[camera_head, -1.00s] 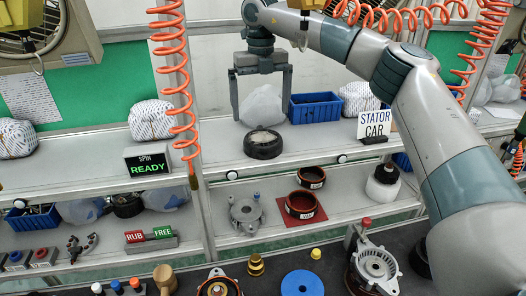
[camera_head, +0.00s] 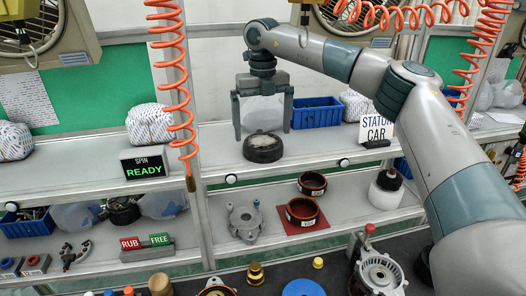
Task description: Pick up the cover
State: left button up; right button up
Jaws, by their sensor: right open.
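My right gripper (camera_head: 262,134) reaches in from the right over the upper shelf, pointing down, and is open. Its two fingers stand wide apart, their tips at about the height of a round black part with a pale top (camera_head: 263,148), one toward each side of it. I cannot tell whether they touch it. A grey metal housing (camera_head: 244,221), which looks like a cover, lies on the lower shelf below. I cannot tell for sure which of these is the cover. My left gripper is not in view.
A blue bin (camera_head: 316,113) and a clear bag stand behind the gripper. The STATOR CAR sign (camera_head: 377,128) is to the right. Orange coiled hoses (camera_head: 181,90) hang at left and upper right.

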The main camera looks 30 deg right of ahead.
aim_at(263, 141)
jog(key=shift+f+b, duration=0.65)
jog(key=shift+f, duration=0.85)
jog(key=shift+s, duration=0.1)
jog(key=c, duration=0.9)
jog(key=shift+r, duration=0.1)
jog(key=shift+r, duration=0.4)
notch_tip(263, 141, up, 9)
jog(key=b, duration=0.3)
